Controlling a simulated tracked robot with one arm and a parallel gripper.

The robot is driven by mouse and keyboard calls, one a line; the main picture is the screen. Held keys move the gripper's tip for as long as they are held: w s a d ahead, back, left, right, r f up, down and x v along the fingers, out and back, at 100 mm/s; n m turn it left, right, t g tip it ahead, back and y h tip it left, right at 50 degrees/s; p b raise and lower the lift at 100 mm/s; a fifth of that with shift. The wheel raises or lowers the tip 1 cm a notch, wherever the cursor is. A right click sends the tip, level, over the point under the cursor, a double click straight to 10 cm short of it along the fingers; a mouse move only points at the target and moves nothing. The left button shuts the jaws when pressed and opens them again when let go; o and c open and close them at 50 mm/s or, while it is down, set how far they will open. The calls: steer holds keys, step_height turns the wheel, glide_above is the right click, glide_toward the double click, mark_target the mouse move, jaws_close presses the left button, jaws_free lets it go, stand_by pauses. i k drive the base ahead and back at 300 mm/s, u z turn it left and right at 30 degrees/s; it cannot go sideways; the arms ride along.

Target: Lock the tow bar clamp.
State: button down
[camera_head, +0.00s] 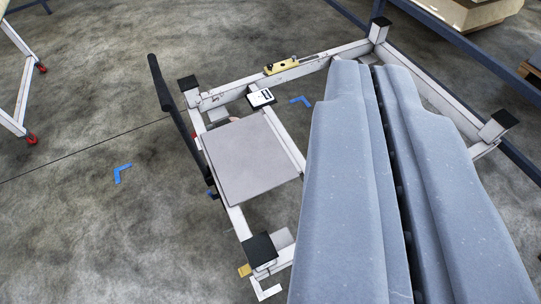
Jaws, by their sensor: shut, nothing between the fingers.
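The white-framed trolley (284,139) stands on the floor in the middle, with black caps on its corner posts. A yellow fitting (281,66) with small dark parts sits on its far beam. It may be the tow bar clamp, but it is too small to tell, and I cannot see whether it is locked. A long black bar (172,100) leans along the trolley's left side. My gripper (370,66) comes in from the lower right, large and blue-grey. Its two fingers are shut with nothing between them. It covers the trolley's right middle part.
A flat grey plate (250,160) lies on the trolley frame. A small white box (261,97) is behind it. Blue corner marks (122,173) are on the floor. A white frame with red wheels (31,138) stands at far left. Open floor lies left of the trolley.

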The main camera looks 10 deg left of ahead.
mark_target(215, 197)
steer(key=z, duration=1.45)
steer(key=k, duration=0.9)
steer(key=u, duration=1.45)
steer(key=i, duration=1)
steer(key=z, duration=0.05)
